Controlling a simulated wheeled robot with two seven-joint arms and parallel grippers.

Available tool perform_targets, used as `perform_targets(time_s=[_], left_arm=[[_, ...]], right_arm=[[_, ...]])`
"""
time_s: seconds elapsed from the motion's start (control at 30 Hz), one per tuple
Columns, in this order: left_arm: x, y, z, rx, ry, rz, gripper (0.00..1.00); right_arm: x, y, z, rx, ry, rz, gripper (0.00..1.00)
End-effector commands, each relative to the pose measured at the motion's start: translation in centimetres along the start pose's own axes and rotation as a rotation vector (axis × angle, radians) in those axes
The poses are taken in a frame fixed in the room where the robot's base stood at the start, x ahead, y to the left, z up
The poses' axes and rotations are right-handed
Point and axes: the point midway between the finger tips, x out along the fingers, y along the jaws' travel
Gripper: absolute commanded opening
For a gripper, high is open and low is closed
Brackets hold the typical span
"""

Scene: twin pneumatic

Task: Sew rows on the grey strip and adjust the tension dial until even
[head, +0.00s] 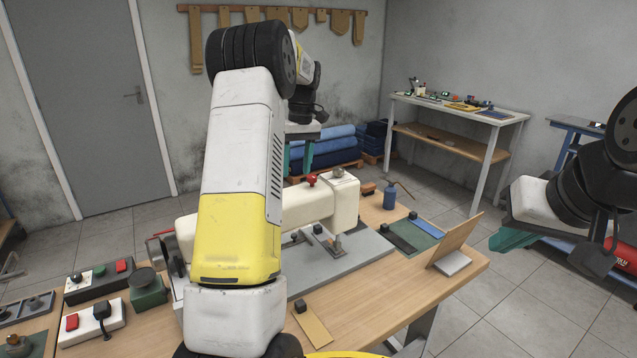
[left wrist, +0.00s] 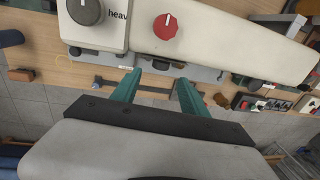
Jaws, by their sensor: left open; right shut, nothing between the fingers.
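The cream sewing machine (head: 345,203) stands on the table, partly hidden by my left arm. A red dial (head: 311,179) sits on its top; it also shows in the left wrist view (left wrist: 166,26), with a white pointer mark. A dark grey knob (left wrist: 87,12) sits beside it. My left gripper (head: 298,158) is open and empty on the far side of the machine, its fingers (left wrist: 158,77) apart from the dial. My right gripper (head: 510,241) is shut and empty, right of the table. A dark grey strip (head: 328,240) lies on the bed plate near the needle; whether it is stitched is too small to tell.
A green mat (head: 426,237) with dark strips and a blue bottle (head: 389,197) are at the table's right. A tilted wooden board (head: 455,240) stands at the right edge. A control box (head: 100,281) and pedal-like switches are at the left. Rolled blue fabric lies behind.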

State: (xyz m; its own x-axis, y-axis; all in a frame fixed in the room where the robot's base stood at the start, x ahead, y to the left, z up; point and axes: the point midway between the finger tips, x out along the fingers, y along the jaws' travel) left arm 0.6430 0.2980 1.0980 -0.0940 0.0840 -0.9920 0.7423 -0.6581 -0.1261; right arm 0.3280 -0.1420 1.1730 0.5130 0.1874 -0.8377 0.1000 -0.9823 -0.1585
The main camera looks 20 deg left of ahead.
Motion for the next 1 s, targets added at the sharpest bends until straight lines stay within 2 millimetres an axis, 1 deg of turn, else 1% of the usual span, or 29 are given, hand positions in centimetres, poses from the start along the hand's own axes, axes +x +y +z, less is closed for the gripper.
perform_targets(time_s=[0.03,0.1,0.2,0.33,0.5,0.73,0.77,0.8,0.87,1.0], left_arm=[[0.9,-0.1,0.1,0.001,-0.003,-0.002,0.52],[2.1,-0.1,0.1,0.001,-0.004,-0.002,0.52],[3.7,0.0,0.1,0.002,-0.003,0.0,0.52],[5.3,0.0,0.1,0.002,-0.001,0.001,0.52],[6.3,0.0,0.1,0.002,0.0,0.002,0.52],[6.3,0.0,0.1,0.002,0.001,0.002,0.52],[6.3,0.0,0.1,0.002,0.001,0.002,0.48],[6.3,0.0,0.1,0.002,0.001,0.002,0.4],[6.3,0.0,0.1,0.002,0.001,0.002,0.28],[6.3,0.0,0.1,0.002,0.001,0.003,0.01]], right_arm=[[0.0,0.0,0.0,0.0,0.0,0.0,0.0],[0.0,0.0,0.0,0.0,0.0,0.0,0.0],[0.0,0.0,0.0,0.0,0.0,0.0,0.0],[0.0,0.0,0.0,0.0,0.0,0.0,0.0],[0.0,0.0,0.0,0.0,0.0,0.0,0.0],[0.0,0.0,0.0,0.0,0.0,0.0,0.0],[0.0,0.0,0.0,0.0,0.0,0.0,0.0],[0.0,0.0,0.0,0.0,0.0,0.0,0.0],[0.0,0.0,0.0,0.0,0.0,0.0,0.0],[0.0,0.0,0.0,0.0,0.0,0.0,0.0]])
